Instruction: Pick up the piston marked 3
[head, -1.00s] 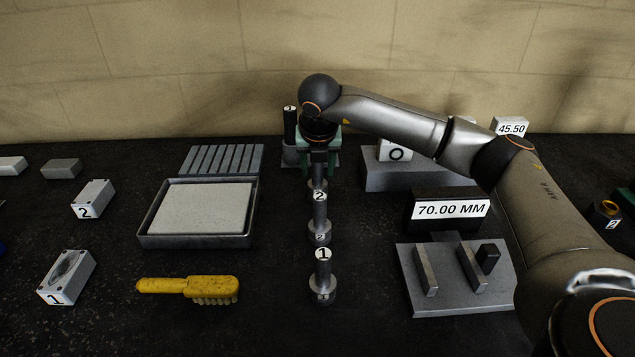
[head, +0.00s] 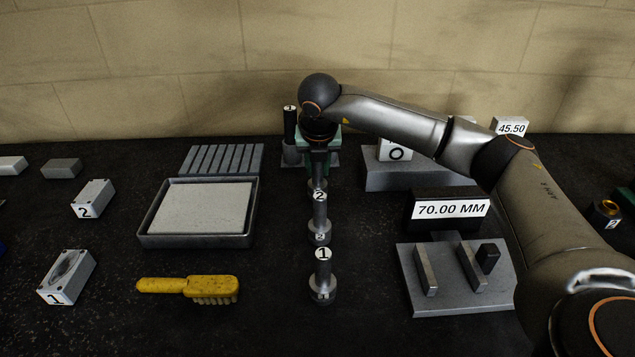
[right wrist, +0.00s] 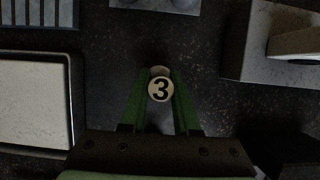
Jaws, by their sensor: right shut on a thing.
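The piston marked 3 shows from above in the right wrist view (right wrist: 160,90), its white top with a black 3 between the green fingers. My right gripper (right wrist: 160,98) is shut on it. In the head view my right gripper (head: 318,160) points down at the far end of the piston row and hides most of that piston; its base (head: 318,184) shows below. The piston marked 2 (head: 320,212) and the piston marked 1 (head: 323,275) stand upright in line nearer to me. My left gripper is not in view.
A grey tray (head: 145,232) and a yellow brush (head: 190,286) lie to the left. A black block reading 70.00 MM (head: 447,209) and a grey plate with bars (head: 445,295) are to the right. A dark upright post (head: 290,125) stands close behind the gripper.

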